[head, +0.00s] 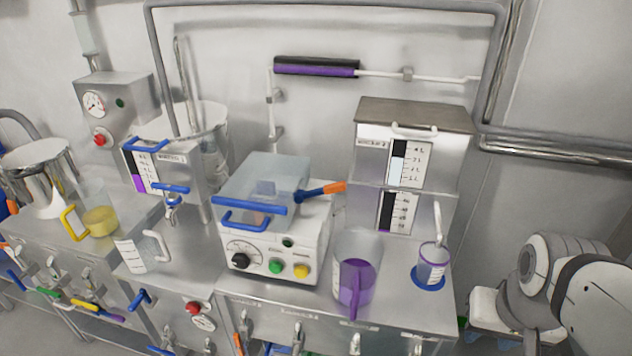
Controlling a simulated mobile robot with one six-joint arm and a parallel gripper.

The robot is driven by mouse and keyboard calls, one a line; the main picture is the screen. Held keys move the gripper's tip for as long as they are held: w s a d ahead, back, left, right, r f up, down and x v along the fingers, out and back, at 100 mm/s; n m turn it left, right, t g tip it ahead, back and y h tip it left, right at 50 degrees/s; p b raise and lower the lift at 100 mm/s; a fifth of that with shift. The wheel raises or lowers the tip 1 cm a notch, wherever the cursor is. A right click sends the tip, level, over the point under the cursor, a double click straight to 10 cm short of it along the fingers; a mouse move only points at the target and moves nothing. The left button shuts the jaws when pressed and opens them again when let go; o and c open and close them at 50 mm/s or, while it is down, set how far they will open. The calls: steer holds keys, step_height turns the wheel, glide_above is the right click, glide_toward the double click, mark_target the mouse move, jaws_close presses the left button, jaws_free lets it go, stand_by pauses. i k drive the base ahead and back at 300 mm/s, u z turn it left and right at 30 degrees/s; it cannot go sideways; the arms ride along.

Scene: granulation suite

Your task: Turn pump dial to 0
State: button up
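A white boxy unit (310,232) with a clear lid and a blue handle stands on the middle of the steel bench. Its front has a black dial (239,260) at the left, with a green button (275,266) and a yellow button (301,271) to its right. No label naming it as the pump is readable, and the dial's setting is too small to read. Part of my arm shows at the lower right, well away from the dial. My gripper is not in view.
A measuring jug (140,252) stands to the left. A steel tank (414,135) stands behind. An orange-tipped blue lever (322,191) sticks out from the unit's right side.

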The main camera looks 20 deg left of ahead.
mark_target(240, 259)
steer(key=u, duration=0.5)
steer(key=k, duration=0.95)
steer(key=u, duration=0.75)
steer(key=i, duration=1)
steer(key=u, duration=0.1)
